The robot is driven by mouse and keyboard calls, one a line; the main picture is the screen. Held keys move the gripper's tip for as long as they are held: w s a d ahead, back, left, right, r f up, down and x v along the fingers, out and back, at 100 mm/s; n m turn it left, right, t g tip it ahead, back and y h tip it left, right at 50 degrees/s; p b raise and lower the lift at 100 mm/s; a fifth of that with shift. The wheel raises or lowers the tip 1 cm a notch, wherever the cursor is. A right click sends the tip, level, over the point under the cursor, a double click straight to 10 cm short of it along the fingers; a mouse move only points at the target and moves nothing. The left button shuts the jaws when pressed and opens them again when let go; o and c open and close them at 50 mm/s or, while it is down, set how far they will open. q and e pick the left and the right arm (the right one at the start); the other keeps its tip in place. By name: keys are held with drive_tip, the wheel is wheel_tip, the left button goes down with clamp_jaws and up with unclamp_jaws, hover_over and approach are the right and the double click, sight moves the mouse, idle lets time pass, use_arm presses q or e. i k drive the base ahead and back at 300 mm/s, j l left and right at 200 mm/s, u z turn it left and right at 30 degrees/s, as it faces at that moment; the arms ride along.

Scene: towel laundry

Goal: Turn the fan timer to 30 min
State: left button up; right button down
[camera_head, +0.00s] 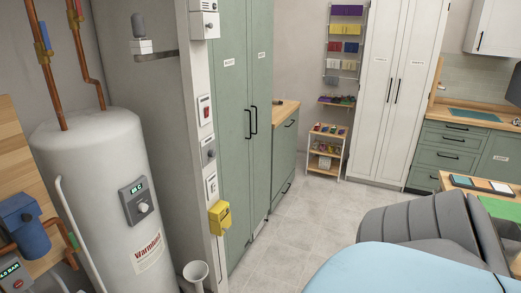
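Several small controls are mounted on a narrow white wall end left of the middle. A white box with a small round knob (204,22) is at the top. A red rocker switch (205,110) is below it. Under that is a plate with a grey round knob (210,153), then a white plate (211,187). I cannot tell for certain which of these is the fan timer, and no minute marks are readable. Neither of my grippers is in view.
A white water heater (95,190) with a dial panel (138,200) stands at the left. A yellow box (219,217) sticks out low on the wall end. A grey ribbed seat (420,222) and a light blue surface (430,270) fill the lower right. The tiled floor (300,225) between is clear.

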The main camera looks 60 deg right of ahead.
sight(211, 153)
drive_tip(key=z, duration=1.55)
drive_tip(key=i+l+u, duration=0.35)
drive_tip(key=l, duration=0.1)
